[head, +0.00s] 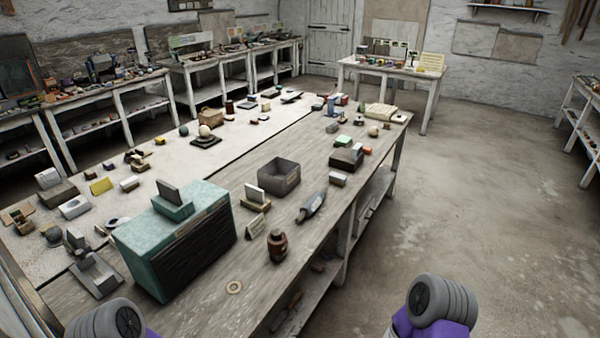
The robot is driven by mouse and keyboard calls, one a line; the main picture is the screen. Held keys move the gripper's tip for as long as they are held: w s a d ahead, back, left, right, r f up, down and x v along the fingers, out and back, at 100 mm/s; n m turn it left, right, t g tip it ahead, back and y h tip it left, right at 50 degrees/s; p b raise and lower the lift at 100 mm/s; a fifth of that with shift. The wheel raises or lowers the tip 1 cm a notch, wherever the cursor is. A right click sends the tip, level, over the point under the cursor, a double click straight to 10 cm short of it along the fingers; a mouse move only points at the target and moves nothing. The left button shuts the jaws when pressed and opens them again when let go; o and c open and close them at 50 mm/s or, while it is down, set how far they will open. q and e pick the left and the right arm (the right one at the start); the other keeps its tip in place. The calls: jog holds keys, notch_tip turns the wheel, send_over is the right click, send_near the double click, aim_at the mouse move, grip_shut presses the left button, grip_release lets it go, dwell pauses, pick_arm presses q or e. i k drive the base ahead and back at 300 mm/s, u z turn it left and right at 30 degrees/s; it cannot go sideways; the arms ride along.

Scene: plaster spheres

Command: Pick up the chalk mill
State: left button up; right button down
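I cannot tell for certain which object is the chalk mill. A small upright brown object (277,245) with a dark band and narrower top stands near the front edge of the long workbench (205,310); its shape could be a mill. A dark grey tool-like object (311,207) lies behind it to the right. Neither gripper is in view. Only grey rounded and purple parts of my own arms show at the bottom left and bottom right, apart from the bench objects.
A teal cabinet (175,240) stands left of the brown object. Many small objects crowd the far bench. The concrete floor (480,200) at right is clear.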

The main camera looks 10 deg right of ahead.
aim_at(278, 249)
jog(key=z, duration=1.5)
jog(key=i, duration=1.8)
jog(key=u, duration=3.7)
